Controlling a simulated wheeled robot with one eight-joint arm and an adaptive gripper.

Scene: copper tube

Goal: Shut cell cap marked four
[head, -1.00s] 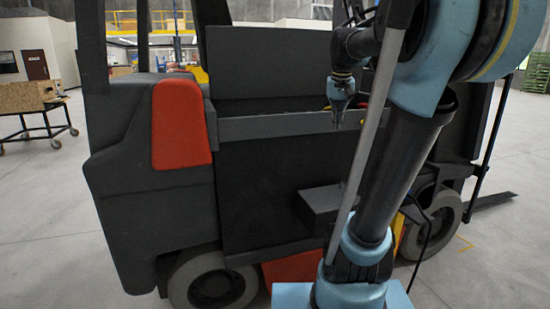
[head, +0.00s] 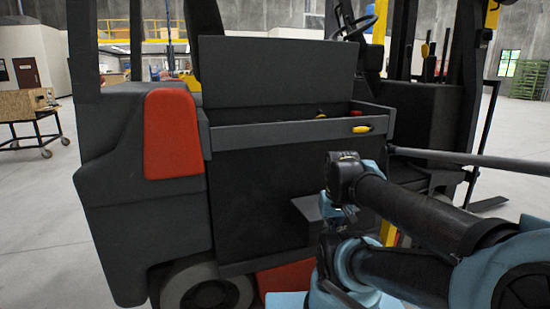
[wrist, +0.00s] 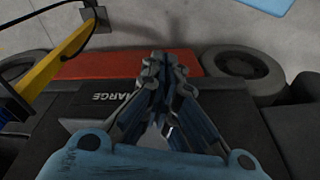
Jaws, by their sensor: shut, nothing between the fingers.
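My gripper (wrist: 163,65) is shut and empty in the wrist view, its fingers together and pointing at the forklift's lower side. In the head view it hangs low in front of the truck's side, partly hidden among my arm links. The battery compartment (head: 290,134) of the forklift is open, its lid (head: 265,72) raised behind it. Small yellow and red parts (head: 321,115) show just above the compartment's front rim. No cell cap or number can be read; the compartment's inside is mostly hidden by the front wall.
A yellow-and-black item (head: 361,129) sits at the rim's right end. A wheeled wooden cart (head: 25,105) stands far left.

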